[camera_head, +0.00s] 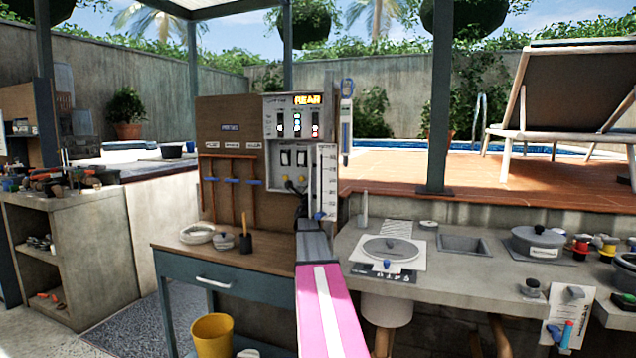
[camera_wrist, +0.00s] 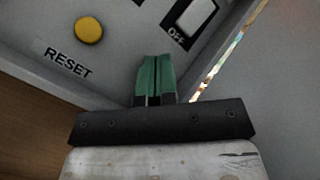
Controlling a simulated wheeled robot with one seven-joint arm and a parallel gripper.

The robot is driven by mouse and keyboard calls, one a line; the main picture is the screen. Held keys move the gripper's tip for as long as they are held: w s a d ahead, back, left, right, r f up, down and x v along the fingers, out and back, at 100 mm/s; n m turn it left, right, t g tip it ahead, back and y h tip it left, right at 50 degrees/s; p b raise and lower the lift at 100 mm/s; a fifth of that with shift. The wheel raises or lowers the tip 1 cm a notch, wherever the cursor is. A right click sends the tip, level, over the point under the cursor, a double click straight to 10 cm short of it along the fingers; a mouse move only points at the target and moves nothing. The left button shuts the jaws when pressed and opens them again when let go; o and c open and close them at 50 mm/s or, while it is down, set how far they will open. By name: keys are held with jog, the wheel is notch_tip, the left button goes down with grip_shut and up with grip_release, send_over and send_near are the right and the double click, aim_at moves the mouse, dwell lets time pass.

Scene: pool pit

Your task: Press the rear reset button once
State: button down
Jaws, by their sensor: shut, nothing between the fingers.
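A round yellow button (camera_wrist: 89,28) is on a grey panel face in the wrist view, with the label RESET (camera_wrist: 67,63) beside it. My gripper (camera_wrist: 154,60) has green fingers pressed together, with nothing between them. Its tips are to the right of the yellow button in the picture and apart from it; their distance from the panel is hard to tell. In the head view the grey control box (camera_head: 271,152) carries a lit REAR sign (camera_head: 307,99) and small yellow spots low on its face.
A switch marked OFF (camera_wrist: 190,20) is near the fingertips in the wrist view. A brown board (camera_head: 227,190) with hanging rods stands left of the box. The wooden bench (camera_head: 196,251) below holds bowls and a dark cup. A concrete counter (camera_head: 450,268) is at right.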

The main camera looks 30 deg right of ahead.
jog(key=shift+w+d, duration=0.3)
jog(key=shift+d, duration=0.05)
dwell(0.6)
dwell(0.3)
jog(key=shift+s+a, duration=0.6)
jog(key=shift+a, duration=0.05)
jog(key=s+a, duration=0.1)
jog(key=a, duration=0.1)
jog(key=s+a, duration=0.1)
jog(key=s, duration=0.1)
jog(key=shift+s+a, duration=0.15)
jog(key=shift+a, duration=0.2)
jog(key=shift+s, duration=0.1)
dwell(0.8)
